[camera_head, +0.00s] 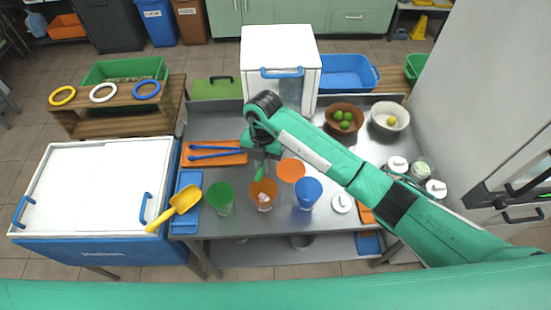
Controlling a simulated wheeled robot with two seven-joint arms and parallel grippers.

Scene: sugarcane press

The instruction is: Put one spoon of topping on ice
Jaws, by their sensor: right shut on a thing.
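My right gripper (261,160) is over the middle of the steel table, shut on a green spoon (259,174). The spoon points down towards an orange cup (263,195), which has pale pieces inside that look like ice (264,198). I cannot tell whether the spoon's tip is inside the cup or above it, or whether it carries topping. A green cup (220,198) stands to the left and a blue cup (308,193) to the right. An open white-and-green jar (420,168), perhaps topping, stands at the right. My left gripper is not in view.
Blue tongs (216,153) lie on an orange tray (200,158). A yellow scoop (178,204) rests on a blue tray (187,222) by the white-lidded cooler (85,190). A brown bowl of limes (344,118) and a white bowl (390,117) stand behind my right arm.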

